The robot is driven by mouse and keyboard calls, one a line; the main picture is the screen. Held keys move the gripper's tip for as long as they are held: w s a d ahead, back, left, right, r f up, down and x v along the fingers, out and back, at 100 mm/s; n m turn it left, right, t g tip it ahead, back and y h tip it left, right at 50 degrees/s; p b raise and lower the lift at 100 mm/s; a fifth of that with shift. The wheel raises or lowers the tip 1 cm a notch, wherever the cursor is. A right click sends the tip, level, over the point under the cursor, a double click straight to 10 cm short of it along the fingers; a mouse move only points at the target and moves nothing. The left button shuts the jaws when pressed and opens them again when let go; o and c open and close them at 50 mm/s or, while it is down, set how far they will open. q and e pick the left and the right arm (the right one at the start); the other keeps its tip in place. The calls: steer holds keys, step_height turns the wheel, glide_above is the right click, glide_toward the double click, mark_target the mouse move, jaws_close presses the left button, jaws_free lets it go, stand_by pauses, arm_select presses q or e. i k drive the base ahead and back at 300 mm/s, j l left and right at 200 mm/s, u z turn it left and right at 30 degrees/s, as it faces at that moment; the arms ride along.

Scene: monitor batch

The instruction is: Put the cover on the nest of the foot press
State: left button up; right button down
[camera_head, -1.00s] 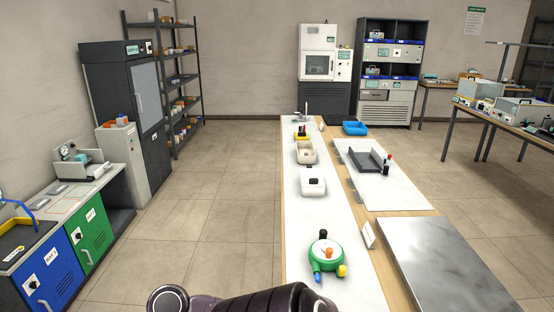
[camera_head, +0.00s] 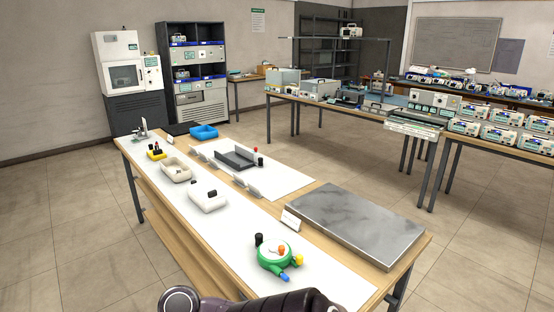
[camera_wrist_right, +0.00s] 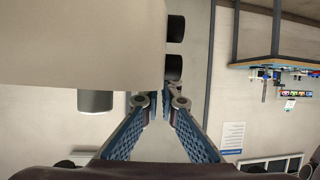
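A white rounded housing (camera_head: 207,198) with a dark part on top sits on the near white strip of the long table. A beige open-topped shell (camera_head: 176,169) lies behind it. I cannot tell which thing is the cover. No foot press or nest can be made out for sure. My right gripper (camera_wrist_right: 160,106) shows in the right wrist view with its blue fingers together and nothing visible between them. A large pale body with black cylinders fills the upper left there; I cannot tell what it is. My left gripper is not in view.
The long table (camera_head: 190,253) also carries a green round fixture (camera_head: 268,262), a grey metal plate (camera_head: 358,220), a dark grey channel (camera_head: 236,158), a blue bin (camera_head: 203,132) and a yellow block (camera_head: 157,154). Instrument benches (camera_head: 340,108) stand behind. Floor (camera_head: 60,230) left of the table is clear.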

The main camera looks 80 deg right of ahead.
mark_target(241, 156)
steer(key=i+l+z, duration=0.25)
steer(key=i+z, duration=1.1)
steer(key=i+l+z, duration=0.25)
steer(key=i, duration=1.2)
steer(key=j, duration=0.1)
